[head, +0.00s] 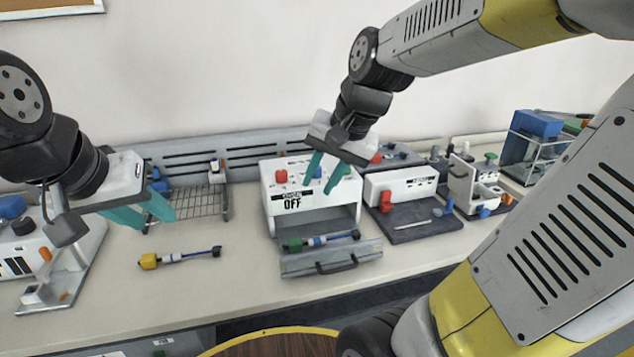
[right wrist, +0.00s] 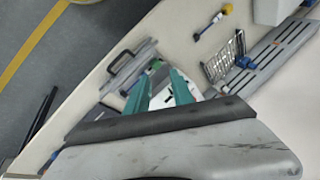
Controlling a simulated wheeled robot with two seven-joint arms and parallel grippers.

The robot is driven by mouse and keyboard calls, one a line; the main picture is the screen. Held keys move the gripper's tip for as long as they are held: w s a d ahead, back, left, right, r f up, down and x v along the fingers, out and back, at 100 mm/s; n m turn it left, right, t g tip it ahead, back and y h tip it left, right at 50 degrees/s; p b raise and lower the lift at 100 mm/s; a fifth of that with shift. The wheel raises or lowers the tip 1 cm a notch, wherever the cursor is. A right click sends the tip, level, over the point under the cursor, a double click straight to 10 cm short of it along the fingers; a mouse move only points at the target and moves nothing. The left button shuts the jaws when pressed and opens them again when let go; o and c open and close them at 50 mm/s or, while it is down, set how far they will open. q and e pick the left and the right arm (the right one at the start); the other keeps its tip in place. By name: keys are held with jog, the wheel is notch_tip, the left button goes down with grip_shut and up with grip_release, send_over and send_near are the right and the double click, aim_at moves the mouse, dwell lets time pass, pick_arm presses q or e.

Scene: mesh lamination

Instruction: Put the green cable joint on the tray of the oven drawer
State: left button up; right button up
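The green cable joint (head: 293,245) lies lengthwise on the tray of the pulled-out oven drawer (head: 300,268), with its dark cable end to the right. The white oven (head: 283,208) reads OFF. My right gripper (head: 324,176) is open and empty, in front of the oven's top in the head view and apart from the joint. In the right wrist view its teal fingers (right wrist: 155,95) are spread, with the green joint (right wrist: 156,64) partly visible beyond them. My left gripper (head: 147,211) is open and empty over the left of the table, near a wire rack.
A yellow cable joint (head: 150,261) lies on the table left of the oven. The wire rack (head: 195,203) stands at the back. A dark mat (head: 421,222) with a white device is right of the oven. The drawer handle (head: 337,265) faces the front edge.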

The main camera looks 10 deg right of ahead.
jog(key=s+r+n+t, duration=0.2)
jog(key=s+n, duration=0.3)
jog(key=s, duration=0.2)
jog(key=shift+s+h, duration=0.3)
jog(key=shift+h, duration=0.1)
jog(key=shift+c, duration=0.2)
dwell(0.4)
